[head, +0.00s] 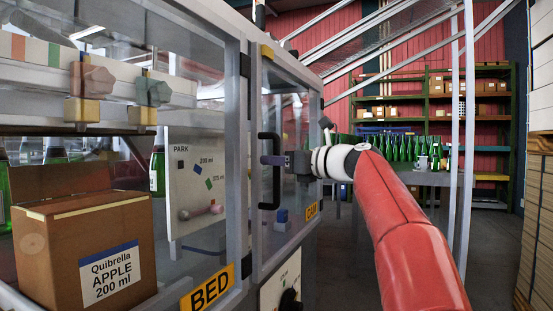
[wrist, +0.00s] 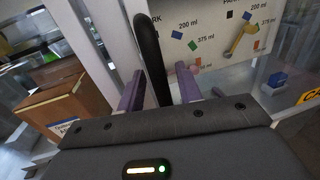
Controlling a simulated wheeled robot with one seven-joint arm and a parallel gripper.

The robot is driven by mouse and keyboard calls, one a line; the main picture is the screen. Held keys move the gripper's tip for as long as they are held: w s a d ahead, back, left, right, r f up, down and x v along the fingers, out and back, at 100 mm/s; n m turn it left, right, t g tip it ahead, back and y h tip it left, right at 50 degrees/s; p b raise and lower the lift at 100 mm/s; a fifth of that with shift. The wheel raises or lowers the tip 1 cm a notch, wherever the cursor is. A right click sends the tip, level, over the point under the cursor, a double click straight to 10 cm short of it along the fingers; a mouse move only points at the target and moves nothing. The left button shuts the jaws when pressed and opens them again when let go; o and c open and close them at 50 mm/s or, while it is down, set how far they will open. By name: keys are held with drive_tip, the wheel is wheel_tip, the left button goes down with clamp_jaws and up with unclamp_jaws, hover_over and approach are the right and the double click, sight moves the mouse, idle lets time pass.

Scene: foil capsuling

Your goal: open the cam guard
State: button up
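The cam guard is a clear panel in a grey frame (head: 257,100), with a yellow label (head: 311,212) low on it that reads as CAM. It looks closed, in line with the machine's side. Its black D-shaped handle (head: 276,188) stands upright. My gripper (head: 268,160) is at the handle's mid-height, reaching in from the right. In the wrist view the handle (wrist: 149,45) passes between the two purple fingers of my gripper (wrist: 158,85). The fingers are apart, with a gap visible on the right side of the handle. Whether the left finger touches it I cannot tell.
Left of the guard is another clear panel with a yellow BED label (head: 207,290). Behind the panels are a PARK board (head: 195,180) and a cardboard box (head: 85,245). A grey post (head: 468,130) stands to the right of my arm. Green bottles (head: 400,148) stand behind.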

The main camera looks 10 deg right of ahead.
drive_tip(key=shift+w+a, duration=0.15)
drive_tip(key=shift+c, duration=0.4)
clamp_jaws()
